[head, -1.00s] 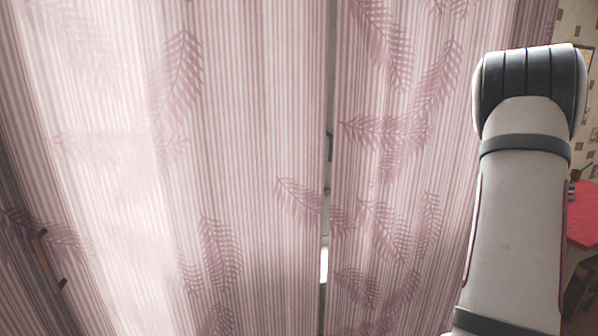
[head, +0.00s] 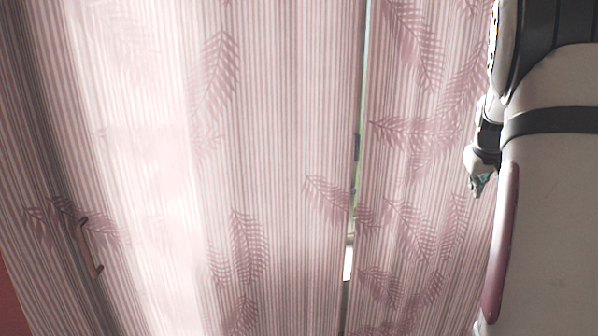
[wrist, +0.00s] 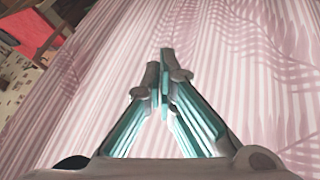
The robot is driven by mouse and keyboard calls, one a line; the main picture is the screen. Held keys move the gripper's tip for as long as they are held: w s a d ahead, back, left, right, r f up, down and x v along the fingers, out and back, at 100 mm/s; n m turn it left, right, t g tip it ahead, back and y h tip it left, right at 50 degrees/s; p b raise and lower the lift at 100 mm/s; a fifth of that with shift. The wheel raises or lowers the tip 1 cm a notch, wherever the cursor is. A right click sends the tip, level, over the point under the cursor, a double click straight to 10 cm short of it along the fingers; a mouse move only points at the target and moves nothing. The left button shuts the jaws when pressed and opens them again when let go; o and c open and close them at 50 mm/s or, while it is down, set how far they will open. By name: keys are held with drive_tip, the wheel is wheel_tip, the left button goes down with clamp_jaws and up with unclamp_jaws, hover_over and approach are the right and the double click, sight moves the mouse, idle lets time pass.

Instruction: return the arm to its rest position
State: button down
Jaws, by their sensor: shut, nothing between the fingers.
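My gripper (wrist: 166,75) is shut and empty in the wrist view, its fingertips together in front of pink striped curtains. In the head view part of my gripper (head: 478,182) shows at the right, beside my arm, which fills the right edge. The rest of the gripper there is hidden or too small to tell. Nothing is held.
Pink striped curtains (head: 280,120) with leaf prints fill most of the head view, with a narrow gap between two panels. A brown handle (head: 89,248) shows at the left. In the wrist view a red surface (wrist: 30,32) is at the upper left.

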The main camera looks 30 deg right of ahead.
drive_tip(key=w+a+r+n+t+y, duration=0.1)
drive_tip(key=a+r+y, duration=0.15)
drive_tip(key=a, duration=1.35)
drive_tip(key=w+a+r+n+t+y, duration=0.1)
drive_tip(key=a+r+n, duration=0.15)
drive_tip(key=a, duration=1.35)
drive_tip(key=s+a+f+n+y, duration=0.1)
drive_tip(key=s+a+f, duration=0.1)
drive_tip(key=s+a, duration=0.5)
drive_tip(key=s+a+f+n+y, duration=0.1)
drive_tip(key=s+a, duration=0.7)
drive_tip(key=a, duration=0.4)
drive_tip(key=shift+a+f, duration=0.2)
drive_tip(key=shift+f, duration=0.2)
